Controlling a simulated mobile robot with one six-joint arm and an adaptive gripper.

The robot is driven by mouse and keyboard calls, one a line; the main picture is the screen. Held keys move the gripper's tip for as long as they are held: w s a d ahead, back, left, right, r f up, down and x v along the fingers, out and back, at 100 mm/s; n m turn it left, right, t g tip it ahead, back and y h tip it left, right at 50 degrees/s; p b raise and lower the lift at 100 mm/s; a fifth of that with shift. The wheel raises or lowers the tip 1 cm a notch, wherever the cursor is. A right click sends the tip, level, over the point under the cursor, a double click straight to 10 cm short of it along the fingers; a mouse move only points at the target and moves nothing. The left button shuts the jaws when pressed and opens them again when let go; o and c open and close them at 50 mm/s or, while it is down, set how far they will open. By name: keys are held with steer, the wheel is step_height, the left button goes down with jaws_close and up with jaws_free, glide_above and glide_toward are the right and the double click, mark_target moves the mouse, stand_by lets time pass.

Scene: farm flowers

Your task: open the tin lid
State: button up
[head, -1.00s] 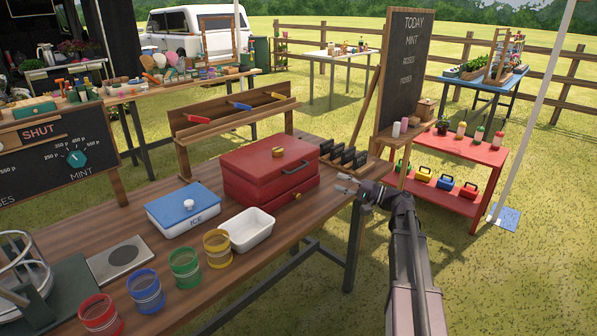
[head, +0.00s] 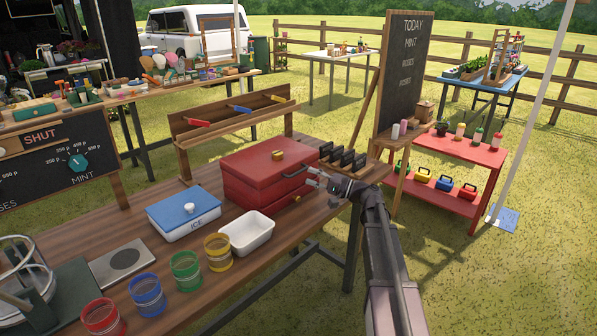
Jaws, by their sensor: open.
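The red tin (head: 245,190) stands on the wooden table, with its lid (head: 262,163) down. My gripper (head: 313,178) is open and empty, at the tin's right front side close to the handle. Its fingers point left toward the tin. I cannot tell whether they touch it.
A white tray (head: 262,243) and the blue-lidded ICE box (head: 183,211) stand in front of the tin. A rack of dark upright pieces (head: 343,158) is close behind my gripper. Coloured jars (head: 186,278) line the front edge. A wooden rack (head: 190,153) stands behind.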

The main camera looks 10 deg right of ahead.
mark_target(299, 172)
steer(key=shift+p+x, duration=0.3)
steer(key=shift+x, duration=2.05)
jaws_close()
